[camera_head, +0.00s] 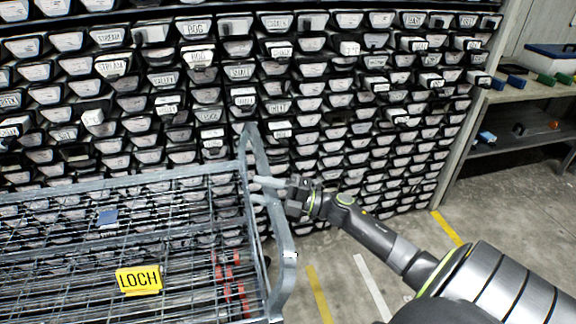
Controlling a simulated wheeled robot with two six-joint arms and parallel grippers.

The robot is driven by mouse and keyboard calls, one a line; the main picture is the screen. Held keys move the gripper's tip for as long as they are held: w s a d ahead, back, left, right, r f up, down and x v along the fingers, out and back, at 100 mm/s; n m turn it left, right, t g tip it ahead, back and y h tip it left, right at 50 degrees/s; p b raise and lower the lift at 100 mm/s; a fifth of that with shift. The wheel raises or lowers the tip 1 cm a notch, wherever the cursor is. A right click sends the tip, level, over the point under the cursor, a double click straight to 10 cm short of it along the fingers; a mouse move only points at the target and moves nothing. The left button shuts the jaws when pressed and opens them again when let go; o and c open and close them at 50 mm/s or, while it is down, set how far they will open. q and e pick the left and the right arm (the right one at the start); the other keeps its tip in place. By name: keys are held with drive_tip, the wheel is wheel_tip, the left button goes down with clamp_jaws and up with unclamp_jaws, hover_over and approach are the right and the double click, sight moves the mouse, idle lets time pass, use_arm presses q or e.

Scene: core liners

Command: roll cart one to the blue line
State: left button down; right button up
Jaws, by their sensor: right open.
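A grey wire-mesh cart (165,181) fills the lower left, with a looped handle (283,262) at its right end. A yellow sign reading LOCH (139,280) is on it; I see no number one. My right gripper (262,190) is open at the handle's upper part, its two fingers pointing left at the bar. I cannot tell whether they touch it or straddle it. My left gripper is not in view. No blue line shows on the visible floor.
A tall rack of labelled core trays (330,106) stands behind the cart. On the floor are a yellow line (319,293) and a white line (372,286). A shelf (525,148) with boxes stands at right. A small blue item (107,217) and red parts show in the cart.

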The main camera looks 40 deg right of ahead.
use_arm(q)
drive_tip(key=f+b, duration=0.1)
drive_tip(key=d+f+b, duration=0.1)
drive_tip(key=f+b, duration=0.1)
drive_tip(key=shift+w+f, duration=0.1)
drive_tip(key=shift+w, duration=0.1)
use_arm(e)
drive_tip(key=v, duration=1.6)
drive_tip(key=shift+d, duration=0.45)
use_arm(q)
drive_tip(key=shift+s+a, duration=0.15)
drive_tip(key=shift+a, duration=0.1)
use_arm(e)
drive_tip(key=shift+s+a, duration=0.1)
drive_tip(key=shift+a, duration=0.1)
